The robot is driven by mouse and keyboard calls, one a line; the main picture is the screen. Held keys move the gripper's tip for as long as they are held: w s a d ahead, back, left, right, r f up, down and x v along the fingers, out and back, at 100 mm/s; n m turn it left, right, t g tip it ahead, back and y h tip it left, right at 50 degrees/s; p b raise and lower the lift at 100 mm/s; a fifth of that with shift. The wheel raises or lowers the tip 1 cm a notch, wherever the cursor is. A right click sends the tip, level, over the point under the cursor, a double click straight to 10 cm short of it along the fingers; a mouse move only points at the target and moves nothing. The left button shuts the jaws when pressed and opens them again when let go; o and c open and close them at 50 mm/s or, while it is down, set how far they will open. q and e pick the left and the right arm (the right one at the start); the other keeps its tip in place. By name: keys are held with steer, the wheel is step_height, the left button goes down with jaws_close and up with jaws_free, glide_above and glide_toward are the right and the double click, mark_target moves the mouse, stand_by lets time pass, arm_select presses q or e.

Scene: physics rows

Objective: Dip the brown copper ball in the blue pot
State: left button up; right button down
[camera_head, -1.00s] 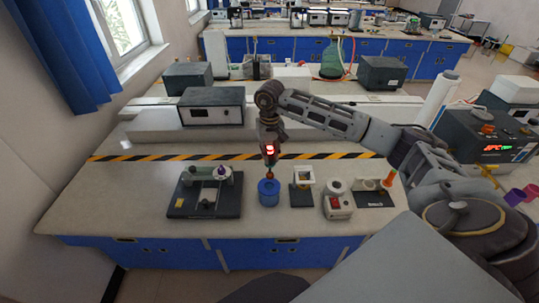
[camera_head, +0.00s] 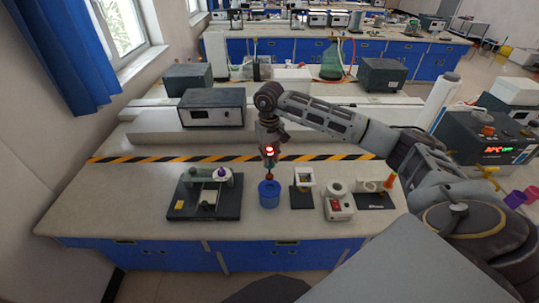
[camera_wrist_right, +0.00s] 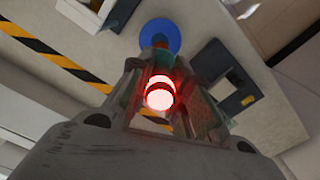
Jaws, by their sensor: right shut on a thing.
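The blue pot (camera_head: 269,197) stands on the bench near its front edge. It also shows at the top of the right wrist view (camera_wrist_right: 174,30). My right gripper (camera_head: 269,158) points down directly above the pot and is shut on a slim piece with a glowing red part (camera_wrist_right: 160,93). At the lower end of this piece a small brown copper ball (camera_head: 269,175) shows at the pot's mouth. The picture is too small to tell how far it is inside. My left gripper is not in view.
A dark-based device (camera_head: 205,195) stands left of the pot. A small stand (camera_head: 302,188), a white device with a red switch (camera_head: 339,203) and another dark-based piece (camera_head: 374,199) stand to the right. A yellow-black stripe (camera_head: 160,157) crosses the bench behind. The bench's far left is clear.

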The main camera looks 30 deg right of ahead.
mark_target(270, 174)
steer(key=shift+f, duration=0.15)
steer(key=shift+f+b, duration=0.6)
steer(key=shift+f, duration=1.25)
steer(key=shift+f+b, duration=3.5)
steer(key=shift+f, duration=0.1)
stand_by(2.4)
